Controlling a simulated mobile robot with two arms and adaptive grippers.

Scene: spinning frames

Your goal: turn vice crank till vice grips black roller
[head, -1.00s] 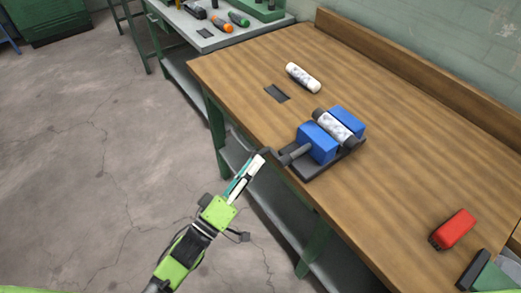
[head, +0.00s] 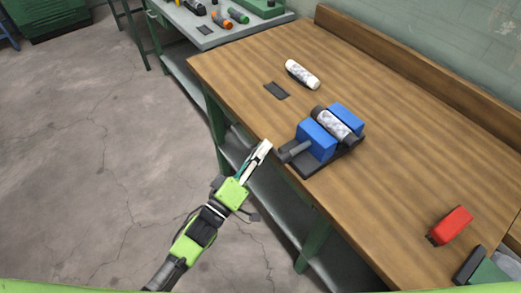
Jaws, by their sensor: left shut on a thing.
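The vice (head: 316,141) has two blue jaws on a dark base at the table's near edge. A roller (head: 333,124) with dark ends and a pale marbled middle lies between the jaws. I cannot tell whether both jaws touch it. A grey screw shaft (head: 294,150) sticks out of the near jaw towards the table edge. My left gripper (head: 264,147) is at the outer end of this shaft, shut on the vice crank, whose handle is mostly hidden by the fingers. My right gripper is not in view.
A red block (head: 451,225) and a green and dark object (head: 484,268) are at the right. A second bench with tools stands at the back.

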